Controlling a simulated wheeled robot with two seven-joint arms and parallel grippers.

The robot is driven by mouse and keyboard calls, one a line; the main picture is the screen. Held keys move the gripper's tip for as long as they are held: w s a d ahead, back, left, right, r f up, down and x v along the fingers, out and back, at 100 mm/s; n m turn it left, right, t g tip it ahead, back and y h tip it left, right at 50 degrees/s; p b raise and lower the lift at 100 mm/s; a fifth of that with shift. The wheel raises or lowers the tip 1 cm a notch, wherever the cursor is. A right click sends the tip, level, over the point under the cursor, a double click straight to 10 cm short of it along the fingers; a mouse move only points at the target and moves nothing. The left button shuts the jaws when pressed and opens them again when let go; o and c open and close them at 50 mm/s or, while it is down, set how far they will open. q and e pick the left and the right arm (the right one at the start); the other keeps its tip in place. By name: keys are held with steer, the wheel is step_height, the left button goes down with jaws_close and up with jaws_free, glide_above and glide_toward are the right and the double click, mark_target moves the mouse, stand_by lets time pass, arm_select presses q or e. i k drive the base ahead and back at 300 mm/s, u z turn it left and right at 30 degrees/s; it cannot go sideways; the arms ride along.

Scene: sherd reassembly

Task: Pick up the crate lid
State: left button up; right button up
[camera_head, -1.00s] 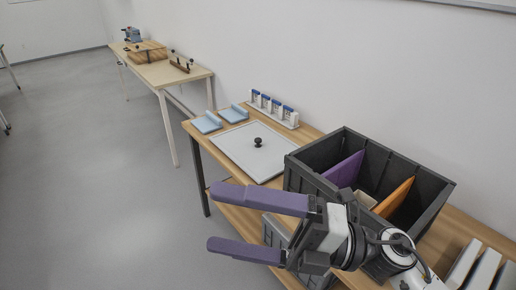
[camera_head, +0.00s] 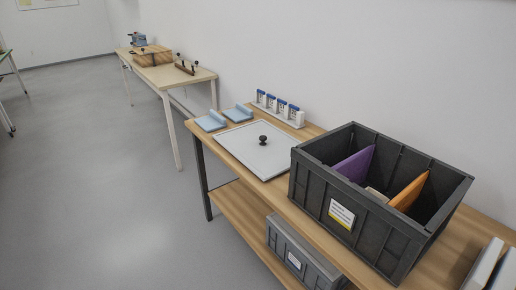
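The crate lid (camera_head: 239,150) is a flat light-grey panel with a dark rim and a round black knob (camera_head: 263,139) on top. It lies flat on the wooden table, left of the crate. The dark grey crate (camera_head: 345,211) stands open on the same table, with a white and yellow label on its front. Inside it are a purple divider (camera_head: 354,165), an orange divider (camera_head: 409,192) and a pale item partly hidden between them. Neither of my grippers is in view.
Two light-blue pads (camera_head: 211,122) and a rack of blue-capped bottles (camera_head: 279,109) sit behind the lid. Another grey crate (camera_head: 285,249) stands on the lower shelf (camera_head: 233,211). White slabs (camera_head: 484,262) lie at the right. A second table (camera_head: 172,77) stands farther back.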

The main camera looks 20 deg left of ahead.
mark_target(261, 147)
steer(key=u, duration=1.9)
steer(key=i, duration=2.3)
steer(key=z, duration=2.5)
